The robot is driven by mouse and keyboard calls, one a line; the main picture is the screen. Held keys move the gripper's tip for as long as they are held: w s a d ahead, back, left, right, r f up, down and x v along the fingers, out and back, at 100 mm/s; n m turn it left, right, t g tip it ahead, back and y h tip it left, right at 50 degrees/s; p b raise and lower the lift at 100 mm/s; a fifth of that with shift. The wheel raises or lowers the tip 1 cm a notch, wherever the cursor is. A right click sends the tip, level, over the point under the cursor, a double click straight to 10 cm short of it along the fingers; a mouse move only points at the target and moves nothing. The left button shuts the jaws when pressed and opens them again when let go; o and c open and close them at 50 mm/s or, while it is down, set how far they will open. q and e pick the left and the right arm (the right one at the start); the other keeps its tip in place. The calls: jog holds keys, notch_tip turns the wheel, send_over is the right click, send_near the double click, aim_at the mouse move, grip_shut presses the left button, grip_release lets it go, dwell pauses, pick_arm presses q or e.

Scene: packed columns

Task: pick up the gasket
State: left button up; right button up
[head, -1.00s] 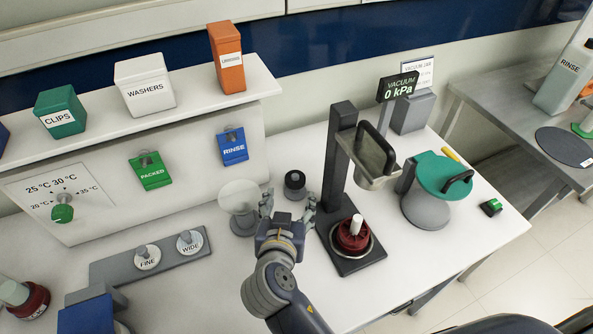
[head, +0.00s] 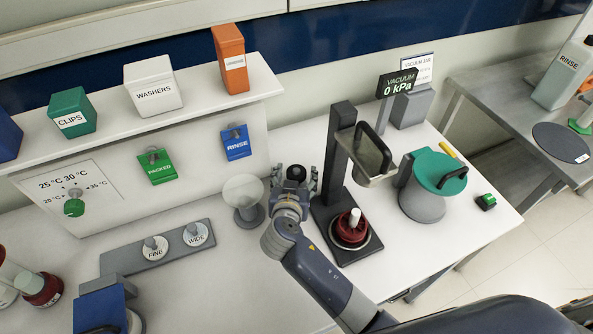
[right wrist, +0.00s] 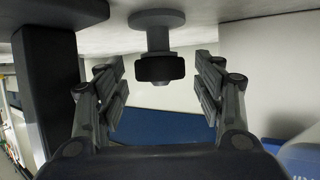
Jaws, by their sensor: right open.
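The gasket looks to be the thick black ring (head: 296,172) on a small stand at the back of the bench. In the right wrist view the black ring (right wrist: 160,68) sits around the end of a short grey post (right wrist: 157,35) with a wide flange. My right gripper (head: 296,178) is open at the stand, one finger on each side of the ring. In the right wrist view the right gripper (right wrist: 160,85) shows clear gaps between both fingers and the ring. My left gripper is not in view.
A dark press-like stand (head: 340,165) with a red base piece (head: 351,232) stands close right. A green-lidded pot (head: 425,202) is farther right. A shelf (head: 190,115) with bins runs behind.

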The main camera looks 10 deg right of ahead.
jog(key=shift+s, duration=0.1)
jog(key=c, duration=1)
jog(key=shift+o, duration=0.2)
